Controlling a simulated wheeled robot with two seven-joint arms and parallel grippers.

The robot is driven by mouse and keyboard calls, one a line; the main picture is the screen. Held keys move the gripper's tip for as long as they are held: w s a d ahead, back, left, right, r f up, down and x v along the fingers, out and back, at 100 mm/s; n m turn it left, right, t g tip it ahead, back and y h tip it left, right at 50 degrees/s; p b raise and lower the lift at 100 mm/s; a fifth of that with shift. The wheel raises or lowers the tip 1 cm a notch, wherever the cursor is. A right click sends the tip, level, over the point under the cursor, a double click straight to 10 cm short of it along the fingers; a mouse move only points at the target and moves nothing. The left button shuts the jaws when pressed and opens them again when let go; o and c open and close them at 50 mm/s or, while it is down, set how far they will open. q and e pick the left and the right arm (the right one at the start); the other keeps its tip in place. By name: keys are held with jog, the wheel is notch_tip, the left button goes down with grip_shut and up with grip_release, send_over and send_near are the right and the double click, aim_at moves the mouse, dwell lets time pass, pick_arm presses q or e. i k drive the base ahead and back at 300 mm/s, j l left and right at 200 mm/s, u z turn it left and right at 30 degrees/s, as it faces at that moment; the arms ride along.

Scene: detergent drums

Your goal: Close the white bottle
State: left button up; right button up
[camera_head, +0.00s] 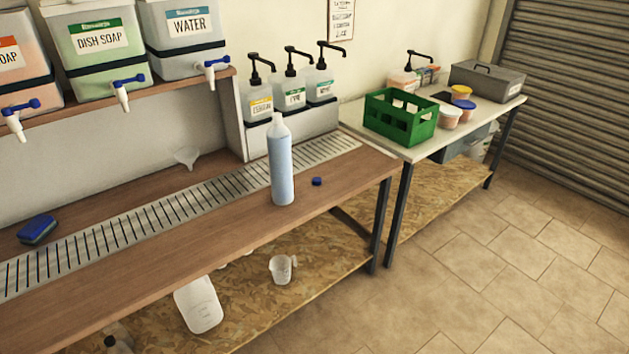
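One bottle (281,168) stands upright on the wooden counter, near its front edge. It has a white neck and shoulder and a pale blue lower part, which may be liquid inside. Its narrow top has no blue cap on it. A small dark blue cap (317,181) lies on the counter just right of the bottle, apart from it. Neither of my grippers shows in this view.
A slotted metal drain (222,187) runs along the counter (110,251) behind the bottle. Several pump dispensers (293,94) stand behind. A blue sponge (38,229) and a clear funnel (187,157) lie left. A green crate (400,117) stands on the right table.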

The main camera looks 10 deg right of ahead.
aim_at(278, 136)
jog(key=u, duration=0.45)
jog(key=i+l+u, duration=0.1)
jog(key=l+u, duration=0.5)
jog(key=u, duration=0.15)
jog(key=l+u, duration=0.45)
jog(key=l, duration=0.4)
jog(key=k+l+u, duration=0.1)
jog(key=l, duration=0.35)
jog(key=l+u, duration=0.1)
jog(key=l, duration=0.4)
jog(key=k+l+u, duration=0.1)
jog(key=l, duration=0.35)
jog(key=k+l+u, duration=0.1)
jog(key=l, duration=0.4)
jog(key=k+l+u, duration=0.1)
jog(key=l, duration=0.35)
jog(key=k+l, duration=0.1)
jog(key=l, duration=0.15)
jog(key=k+l, duration=0.1)
jog(key=l, duration=0.2)
jog(key=k+l, duration=0.1)
jog(key=l, duration=0.15)
